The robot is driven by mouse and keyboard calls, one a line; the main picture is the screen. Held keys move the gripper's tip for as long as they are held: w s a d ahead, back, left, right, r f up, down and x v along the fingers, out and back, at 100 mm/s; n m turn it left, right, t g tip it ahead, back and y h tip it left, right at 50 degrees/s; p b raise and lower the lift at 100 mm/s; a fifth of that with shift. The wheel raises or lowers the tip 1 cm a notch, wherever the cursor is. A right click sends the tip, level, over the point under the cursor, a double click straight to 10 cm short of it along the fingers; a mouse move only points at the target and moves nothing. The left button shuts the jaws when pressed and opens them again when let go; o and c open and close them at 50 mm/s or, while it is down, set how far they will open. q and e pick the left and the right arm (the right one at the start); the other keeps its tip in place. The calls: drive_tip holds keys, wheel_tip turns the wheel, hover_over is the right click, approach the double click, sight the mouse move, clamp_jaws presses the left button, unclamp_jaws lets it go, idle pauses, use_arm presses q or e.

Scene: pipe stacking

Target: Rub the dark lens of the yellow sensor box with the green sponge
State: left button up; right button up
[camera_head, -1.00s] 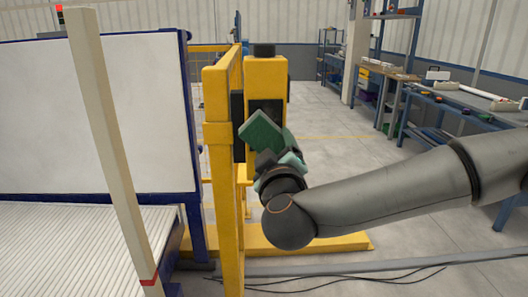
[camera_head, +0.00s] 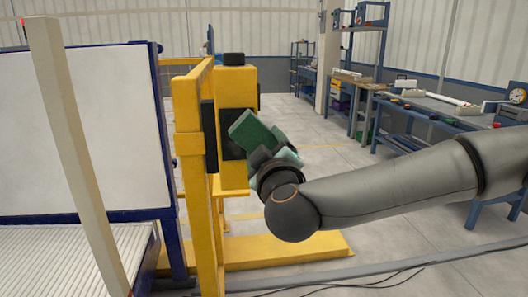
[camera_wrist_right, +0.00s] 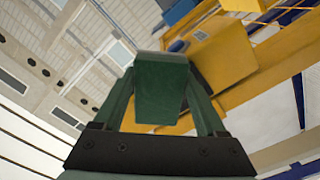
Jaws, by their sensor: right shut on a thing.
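The yellow sensor box (camera_head: 237,88) is upright on the yellow frame, left of centre in the head view. Its dark lens (camera_head: 232,117) faces me, partly hidden behind the green sponge (camera_head: 252,130). My right gripper (camera_head: 268,152) is shut on the sponge and holds it tilted at the lens's lower right. In the wrist view the sponge (camera_wrist_right: 162,88) sits between the two green fingers of the gripper (camera_wrist_right: 162,72), with the yellow box (camera_wrist_right: 224,58) behind it. I cannot tell whether sponge and lens touch. My left gripper is out of view.
The yellow frame post (camera_head: 190,110) stands close left of the box, with a yellow foot (camera_head: 285,250) on the floor. A pale post (camera_head: 75,150) and a white panel (camera_head: 90,130) stand at left. Workbenches (camera_head: 440,110) line the right; the floor between is open.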

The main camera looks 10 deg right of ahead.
sight(240, 142)
drive_tip(key=shift+a+b, duration=0.6)
drive_tip(key=shift+a, duration=0.8)
drive_tip(key=shift+a+b, duration=0.5)
drive_tip(key=shift+a, duration=1.45)
drive_tip(key=shift+a+r+p, duration=0.2)
drive_tip(key=shift+r+p, duration=0.1)
drive_tip(key=shift+r, duration=0.55)
drive_tip(key=shift+d+f+b, duration=0.1)
drive_tip(key=shift+d+b, duration=0.2)
drive_tip(key=shift+d, duration=0.1)
drive_tip(key=shift+d+f+b, duration=0.1)
drive_tip(key=shift+d+b, duration=0.3)
drive_tip(key=shift+d, duration=0.45)
drive_tip(key=shift+d+b, duration=0.85)
drive_tip(key=shift+d, duration=1.55)
